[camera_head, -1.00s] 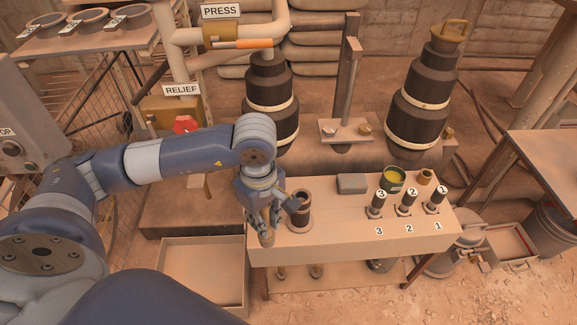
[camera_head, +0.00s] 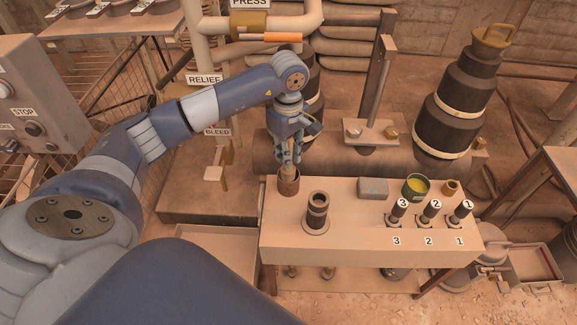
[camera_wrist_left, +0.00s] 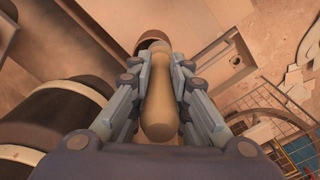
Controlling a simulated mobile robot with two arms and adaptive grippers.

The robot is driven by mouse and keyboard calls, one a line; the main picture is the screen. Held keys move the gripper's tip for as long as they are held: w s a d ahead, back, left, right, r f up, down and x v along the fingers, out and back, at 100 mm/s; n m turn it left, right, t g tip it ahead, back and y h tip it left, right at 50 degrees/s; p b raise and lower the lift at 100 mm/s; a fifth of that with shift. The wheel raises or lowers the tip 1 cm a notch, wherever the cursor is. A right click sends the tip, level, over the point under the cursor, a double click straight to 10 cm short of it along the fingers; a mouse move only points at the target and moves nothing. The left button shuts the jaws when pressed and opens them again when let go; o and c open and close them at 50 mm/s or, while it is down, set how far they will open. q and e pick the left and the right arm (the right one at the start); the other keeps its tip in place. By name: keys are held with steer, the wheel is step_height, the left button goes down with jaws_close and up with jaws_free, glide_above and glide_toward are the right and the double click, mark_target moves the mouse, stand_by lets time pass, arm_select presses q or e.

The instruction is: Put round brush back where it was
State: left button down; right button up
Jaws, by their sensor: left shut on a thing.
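My left gripper (camera_head: 287,160) is shut on the round brush, gripping its tan wooden handle (camera_wrist_left: 161,100). The handle stands nearly upright in the head view (camera_head: 289,172). Below it is a brown cup (camera_head: 288,186) at the back left corner of the table; its rim also shows in the left wrist view (camera_wrist_left: 150,36). The brush's lower end is at the cup's mouth, and the bristles are hidden. I cannot tell how deep it sits. My right gripper is not in view.
The table (camera_head: 350,245) holds a dark ringed fitting (camera_head: 317,212) near the cup, a grey block (camera_head: 373,188), a green tin (camera_head: 416,187) and numbered pegs 1, 2 and 3 (camera_head: 397,213). Behind stands a large black stepped cylinder (camera_head: 455,110).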

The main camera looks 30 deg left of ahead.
mark_target(288, 176)
arm_select(q)
steer(key=shift+w+a, duration=0.45)
steer(key=shift+w, duration=0.35)
step_height(288, 176, down, 3)
steer(key=shift+s+f, duration=0.1)
steer(key=shift+s, duration=0.05)
steer(key=shift+f+b, duration=0.45)
steer(key=shift+f, duration=1.45)
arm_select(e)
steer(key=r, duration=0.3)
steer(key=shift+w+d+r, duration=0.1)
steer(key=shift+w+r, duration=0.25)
arm_select(q)
steer(key=shift+f, duration=0.1)
steer(key=c, duration=1.5)
jaws_free()
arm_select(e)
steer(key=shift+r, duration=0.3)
